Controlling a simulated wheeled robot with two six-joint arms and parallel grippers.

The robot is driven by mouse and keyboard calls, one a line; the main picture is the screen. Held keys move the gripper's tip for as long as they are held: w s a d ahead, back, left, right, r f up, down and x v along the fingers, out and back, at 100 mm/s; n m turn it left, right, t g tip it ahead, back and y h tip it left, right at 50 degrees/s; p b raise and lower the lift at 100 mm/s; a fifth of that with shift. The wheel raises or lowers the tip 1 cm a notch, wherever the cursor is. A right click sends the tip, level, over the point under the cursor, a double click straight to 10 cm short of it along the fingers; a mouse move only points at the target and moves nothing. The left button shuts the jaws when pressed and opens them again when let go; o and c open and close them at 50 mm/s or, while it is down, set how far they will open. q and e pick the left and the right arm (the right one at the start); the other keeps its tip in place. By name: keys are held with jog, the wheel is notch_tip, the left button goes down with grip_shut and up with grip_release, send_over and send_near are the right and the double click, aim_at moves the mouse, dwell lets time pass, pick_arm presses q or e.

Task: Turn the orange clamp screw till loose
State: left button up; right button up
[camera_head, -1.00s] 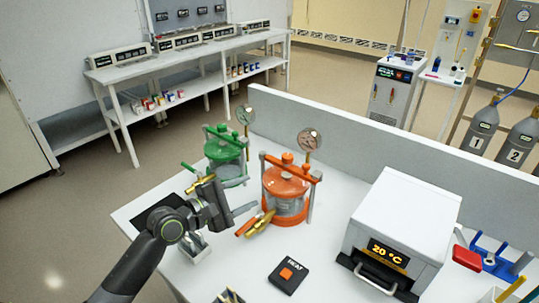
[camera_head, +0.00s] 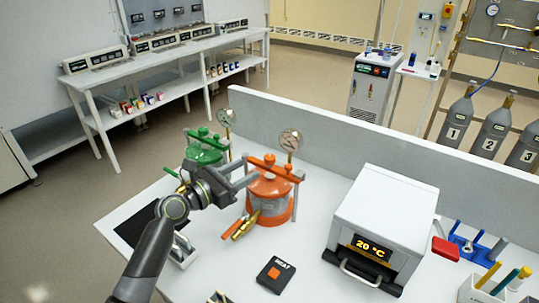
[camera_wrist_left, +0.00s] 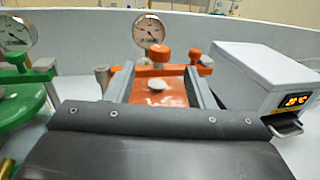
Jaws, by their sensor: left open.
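The orange clamp screw (camera_head: 269,158) is a knob on top of the orange crossbar of the orange-lidded glass vessel (camera_head: 269,189). In the left wrist view the screw (camera_wrist_left: 160,53) stands upright near the middle, beyond the fingertips. My left gripper (camera_head: 246,175) is at the left side of the vessel top, near the crossbar's height. In the wrist view its two fingers (camera_wrist_left: 160,75) are spread wide, with the orange lid showing between them and nothing held. My right gripper is not in view.
A green-lidded vessel (camera_head: 207,152) stands just left of the orange one, partly behind my arm. Pressure gauges (camera_head: 291,141) rise behind the vessels. A white heater box (camera_head: 383,215) is at right. A black pad with an orange button (camera_head: 275,274) lies in front.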

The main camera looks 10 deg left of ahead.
aim_at(266, 159)
pick_arm(q)
jog(key=x, duration=0.9)
jog(key=shift+w+d+p, duration=0.2)
jog(key=shift+w+p, duration=0.05)
jog(key=shift+p, duration=0.05)
